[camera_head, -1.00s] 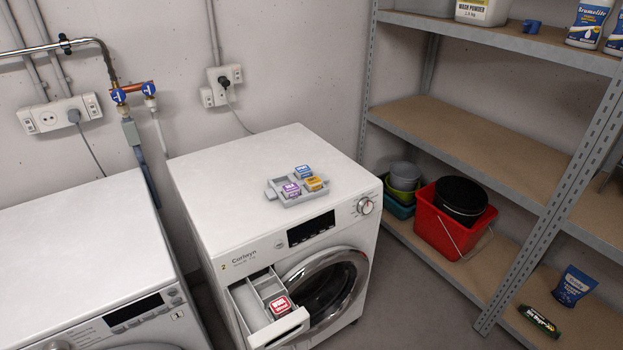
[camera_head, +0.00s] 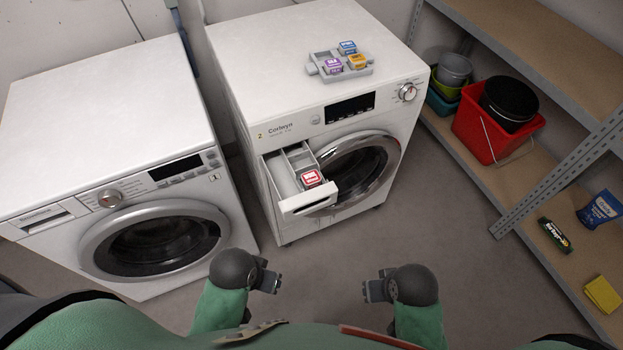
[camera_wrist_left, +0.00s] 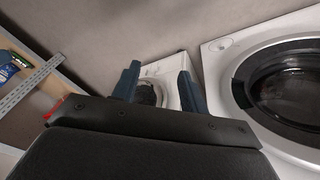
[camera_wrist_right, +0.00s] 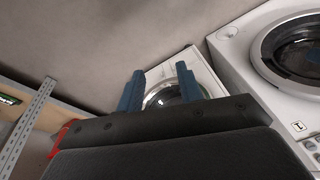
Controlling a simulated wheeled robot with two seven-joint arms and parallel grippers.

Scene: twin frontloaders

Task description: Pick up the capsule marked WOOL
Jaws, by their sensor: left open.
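A red capsule (camera_head: 311,178) with a white label sits in the pulled-out detergent drawer (camera_head: 294,212) of the right-hand washer. Its label is too small to read surely now; earlier it looked like WOOL. A grey tray (camera_head: 327,75) on that washer's top holds a purple capsule (camera_head: 334,68), an orange capsule (camera_head: 357,62) and a blue capsule (camera_head: 347,47). My left gripper (camera_head: 271,276) and right gripper (camera_head: 374,284) are low in front of the washers, well short of the drawer. Both are empty, with fingers apart in the left wrist view (camera_wrist_left: 156,85) and right wrist view (camera_wrist_right: 160,86).
The right washer (camera_head: 270,90) has a round door beside and below the open drawer. Another washer (camera_head: 100,110) stands to the left. A shelf rack (camera_head: 560,165) on the right holds a red bucket (camera_head: 480,138). The floor before the right washer is clear.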

